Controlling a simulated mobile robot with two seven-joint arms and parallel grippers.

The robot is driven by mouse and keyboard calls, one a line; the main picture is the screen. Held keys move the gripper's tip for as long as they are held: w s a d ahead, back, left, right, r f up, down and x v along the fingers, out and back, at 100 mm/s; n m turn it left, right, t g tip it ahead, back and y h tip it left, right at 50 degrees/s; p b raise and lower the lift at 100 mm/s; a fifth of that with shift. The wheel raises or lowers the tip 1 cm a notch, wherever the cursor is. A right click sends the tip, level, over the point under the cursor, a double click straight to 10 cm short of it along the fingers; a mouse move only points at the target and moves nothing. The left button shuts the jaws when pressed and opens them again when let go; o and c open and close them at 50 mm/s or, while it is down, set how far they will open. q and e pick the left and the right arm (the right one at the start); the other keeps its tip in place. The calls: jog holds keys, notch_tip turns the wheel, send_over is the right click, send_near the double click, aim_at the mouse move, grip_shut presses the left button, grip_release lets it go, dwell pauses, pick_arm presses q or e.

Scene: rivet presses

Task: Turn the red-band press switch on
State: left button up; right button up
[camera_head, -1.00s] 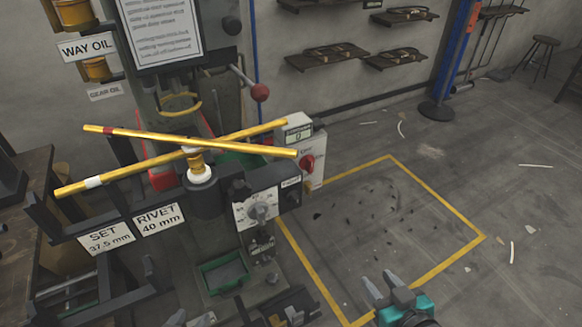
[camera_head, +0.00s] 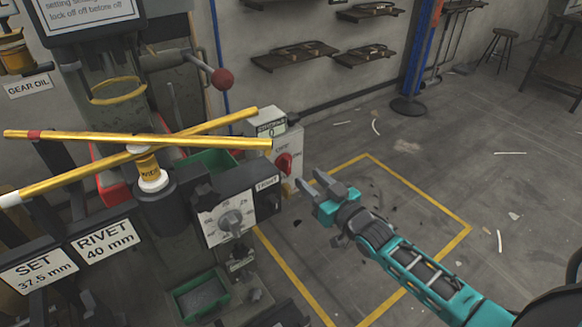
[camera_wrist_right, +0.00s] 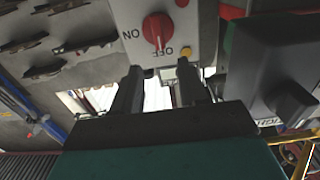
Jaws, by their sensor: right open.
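The red rotary switch (camera_head: 284,163) is on the front of a pale grey box beside the press. In the right wrist view the red knob (camera_wrist_right: 158,30) stands between the words ON and OFF, and its pale mark seems to face the OFF side. My right gripper (camera_head: 313,181) is open and empty, a little to the right of and below the knob, apart from it. In the wrist view its fingers (camera_wrist_right: 160,70) point up toward the knob. My left gripper is not in view.
A black box with a grey dial (camera_head: 231,222) sits just left of the switch box and also shows close by in the wrist view (camera_wrist_right: 275,70). A lever with a red ball (camera_head: 222,79) rises behind. The yellow-outlined floor (camera_head: 372,158) to the right is mostly clear.

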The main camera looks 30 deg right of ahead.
aim_at(289, 162)
jog(key=w, duration=0.2)
jog(key=w+b, duration=0.1)
jog(key=w, duration=0.1)
jog(key=w+a, duration=0.1)
jog(key=w, duration=0.1)
jog(key=shift+w, duration=0.35)
jog(key=shift+w+a+b, duration=0.1)
jog(key=shift+w+b, duration=0.25)
jog(key=shift+w, duration=0.2)
jog(key=shift+c, duration=0.2)
grip_shut()
